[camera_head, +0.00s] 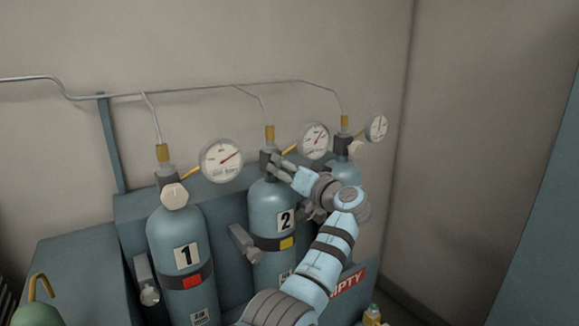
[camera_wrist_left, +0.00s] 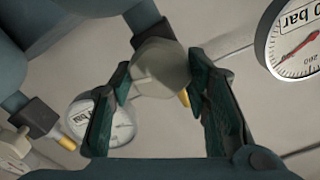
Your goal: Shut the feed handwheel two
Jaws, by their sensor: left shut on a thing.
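Cylinder two (camera_head: 263,209), blue with a white "2" label (camera_head: 286,221) and a yellow tag, stands upright in the middle of the rack. My left gripper (camera_head: 277,167) reaches its valve top from the right. In the left wrist view, the pale faceted feed handwheel two (camera_wrist_left: 160,68) sits between the two dark fingers, and my left gripper (camera_wrist_left: 158,76) is shut on it. The fingers mostly cover this handwheel in the head view. How far it is turned cannot be told. My right gripper is not in view.
Cylinder one (camera_head: 172,235) with its pale handwheel (camera_head: 174,195) stands at left. A third cylinder (camera_head: 346,171) is partly behind my arm. Round gauges (camera_head: 221,161) stick out beside the valves. Thin pipes run along the wall above. A red "EMPTY" sign (camera_head: 348,284) is lower right.

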